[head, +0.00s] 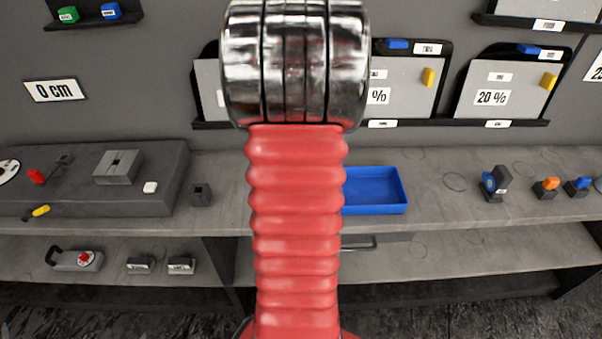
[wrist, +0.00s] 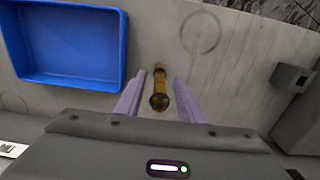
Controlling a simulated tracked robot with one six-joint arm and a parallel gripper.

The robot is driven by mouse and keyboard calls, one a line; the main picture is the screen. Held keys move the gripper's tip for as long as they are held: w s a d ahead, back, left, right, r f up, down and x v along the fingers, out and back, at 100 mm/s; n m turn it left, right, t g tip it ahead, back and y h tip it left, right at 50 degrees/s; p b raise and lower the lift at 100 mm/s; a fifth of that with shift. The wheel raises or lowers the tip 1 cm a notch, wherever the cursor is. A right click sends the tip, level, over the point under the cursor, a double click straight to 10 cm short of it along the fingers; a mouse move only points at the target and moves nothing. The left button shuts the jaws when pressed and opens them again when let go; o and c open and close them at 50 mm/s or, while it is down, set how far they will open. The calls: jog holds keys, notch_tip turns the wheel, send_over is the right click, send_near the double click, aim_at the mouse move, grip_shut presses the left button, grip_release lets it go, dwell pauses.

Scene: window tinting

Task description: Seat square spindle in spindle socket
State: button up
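A brass-coloured piece with dark bands (wrist: 160,88), which looks like the square spindle, is between my gripper's fingers in the wrist view. My gripper (wrist: 158,80) is open, with a gap between each pale purple finger and the piece. I cannot tell whether the piece stands or lies on the bench. A small dark grey block with a square hole (wrist: 292,76), likely the spindle socket, is at the right in the wrist view. It also shows in the head view (head: 201,195), left of my arm. My arm hides the gripper and the brass piece in the head view.
A blue tray (wrist: 74,82) is close by, left of my gripper in the wrist view. A raised dark platform (head: 90,215) stands left of the socket block in the head view. Bare grey bench (wrist: 225,55) lies between the brass piece and the block.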

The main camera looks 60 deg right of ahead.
notch_tip(320, 180, down, 2)
jog(key=shift+f, duration=0.1)
dwell(0.5)
grip_shut()
dwell(0.4)
